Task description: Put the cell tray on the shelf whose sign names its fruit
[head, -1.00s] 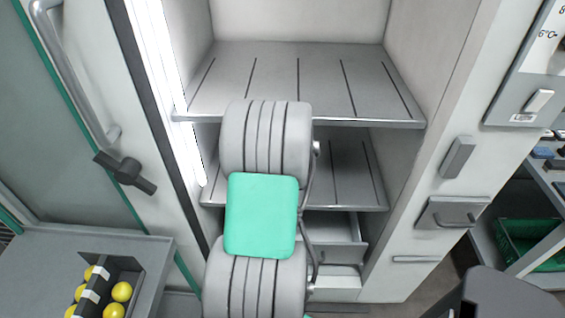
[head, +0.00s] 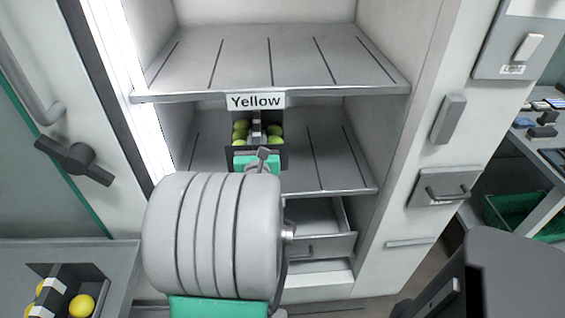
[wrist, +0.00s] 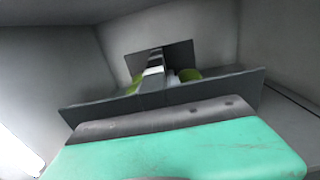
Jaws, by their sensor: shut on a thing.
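The cell tray (head: 282,158) is dark grey with a pale strap and several green to yellow-green fruits. My gripper (head: 261,160) is shut on its near wall and holds it inside the lower shelf bay. A white sign reading "Yellow" (head: 255,101) hangs at the front edge of the shelf above this bay. In the wrist view the tray (wrist: 245,88) looks roughly level ahead of my gripper, with its fruits mostly hidden by the near wall. I cannot tell whether its base touches the lower shelf (head: 340,172).
An upper shelf (head: 235,55) is empty. An open drawer (head: 325,243) sits under the lower shelf. Another dark tray (head: 92,272) with yellow fruits stands on a grey table at left. A green crate (head: 510,215) is at right. The lower shelf is clear on the tray's right.

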